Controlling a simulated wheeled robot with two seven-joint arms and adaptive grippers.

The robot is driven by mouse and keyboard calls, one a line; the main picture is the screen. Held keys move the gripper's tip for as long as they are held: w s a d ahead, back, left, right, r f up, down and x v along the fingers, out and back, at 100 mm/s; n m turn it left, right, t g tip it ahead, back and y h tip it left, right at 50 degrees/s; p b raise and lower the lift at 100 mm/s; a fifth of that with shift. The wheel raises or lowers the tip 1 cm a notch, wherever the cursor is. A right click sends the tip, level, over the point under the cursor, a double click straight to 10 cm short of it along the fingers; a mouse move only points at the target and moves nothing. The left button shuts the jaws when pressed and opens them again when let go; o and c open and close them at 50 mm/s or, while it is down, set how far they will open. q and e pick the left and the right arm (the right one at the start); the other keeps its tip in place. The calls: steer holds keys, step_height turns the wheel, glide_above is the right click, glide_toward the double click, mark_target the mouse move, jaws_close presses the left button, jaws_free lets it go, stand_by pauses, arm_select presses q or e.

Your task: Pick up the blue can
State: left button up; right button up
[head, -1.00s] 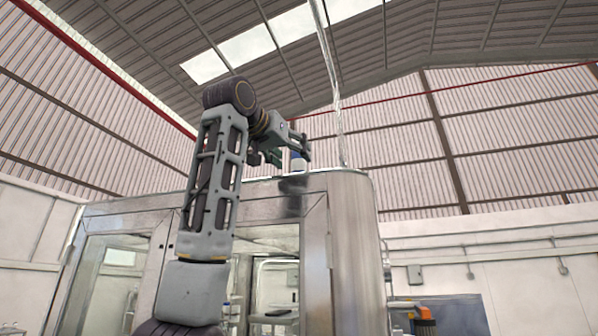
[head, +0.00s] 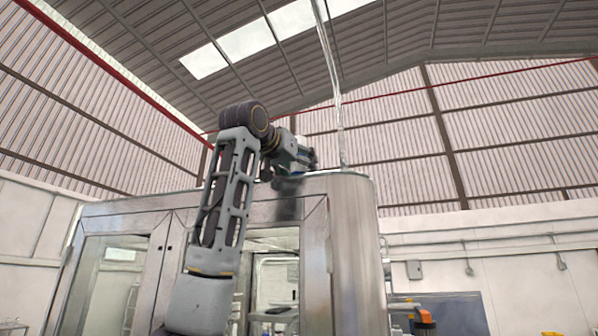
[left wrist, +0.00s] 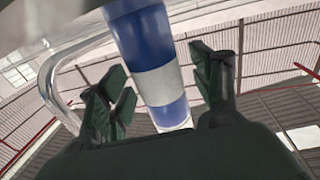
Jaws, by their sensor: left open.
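The blue can (left wrist: 145,38), blue with a white band, shows large in the left wrist view, between the two dark green fingers and beyond the palm. My left gripper (left wrist: 160,68) is open, with one finger on each side of the can and a visible gap on both sides. In the head view my left gripper (head: 298,160) is at the top of the metal cabinet, where the can is mostly hidden behind it. My right gripper is in neither view.
The metal cabinet (head: 345,235) with glass doors stands in front of me. A clear vertical tube (head: 333,85) rises from its top, just right of my gripper. An orange item (head: 424,318) is at the lower right.

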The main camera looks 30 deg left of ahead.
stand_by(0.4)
arm_select(q)
steer(key=c, duration=1.2)
steer(key=shift+s+r, duration=0.1)
